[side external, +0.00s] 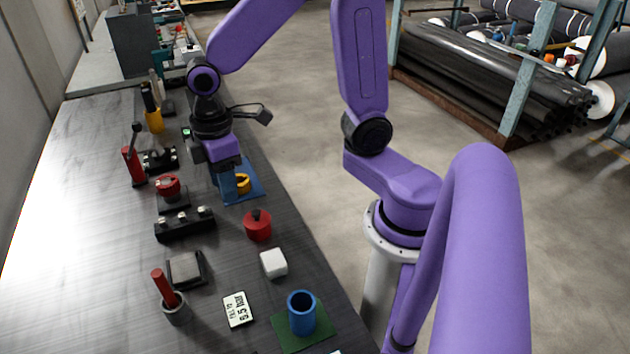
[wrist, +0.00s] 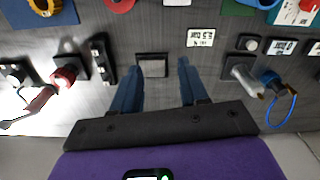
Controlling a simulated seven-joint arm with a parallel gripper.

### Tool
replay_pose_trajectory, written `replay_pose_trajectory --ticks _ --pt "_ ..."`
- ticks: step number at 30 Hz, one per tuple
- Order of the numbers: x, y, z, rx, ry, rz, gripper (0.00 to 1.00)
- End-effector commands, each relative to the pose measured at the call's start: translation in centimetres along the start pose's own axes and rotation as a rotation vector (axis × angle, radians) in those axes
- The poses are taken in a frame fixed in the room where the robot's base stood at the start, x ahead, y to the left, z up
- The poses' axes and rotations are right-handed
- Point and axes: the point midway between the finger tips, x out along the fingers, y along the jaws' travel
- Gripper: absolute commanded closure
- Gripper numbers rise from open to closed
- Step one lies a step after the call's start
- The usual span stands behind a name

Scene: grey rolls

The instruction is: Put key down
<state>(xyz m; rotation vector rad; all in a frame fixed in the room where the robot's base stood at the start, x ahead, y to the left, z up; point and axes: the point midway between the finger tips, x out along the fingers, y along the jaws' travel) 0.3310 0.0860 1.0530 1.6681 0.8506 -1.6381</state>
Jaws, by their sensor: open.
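I cannot make out a separate key in either view. A red knob on a dark base (wrist: 66,77) is to the left, beside a black strip with several light knobs (wrist: 102,58).
A red pot (side external: 257,225), white cube (side external: 273,263), number plate (side external: 238,309) and blue cup (side external: 302,312) on a green mat (side external: 290,340) stand near the bench edge. Bare bench lies along the left.

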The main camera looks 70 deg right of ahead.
Motion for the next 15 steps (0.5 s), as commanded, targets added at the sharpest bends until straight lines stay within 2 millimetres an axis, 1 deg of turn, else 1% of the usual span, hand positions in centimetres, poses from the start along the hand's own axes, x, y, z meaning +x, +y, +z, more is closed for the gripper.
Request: replay_pose_trajectory --ticks 1,3,5,9,12,15 --pt "-0.5 -1.4 1.0 -0.019 0.005 0.001 0.56" --pt "-0.9 -3.2 2.3 -0.038 0.007 0.000 0.56" --pt "-1.2 -4.7 3.6 -0.055 0.008 -0.001 0.56" --pt "-1.8 -7.8 6.8 -0.092 0.012 -0.004 0.56" --pt "-2.0 -9.5 8.9 -0.115 0.014 -0.006 0.56" --pt "-2.1 -10.6 10.7 -0.133 0.015 -0.007 0.56"
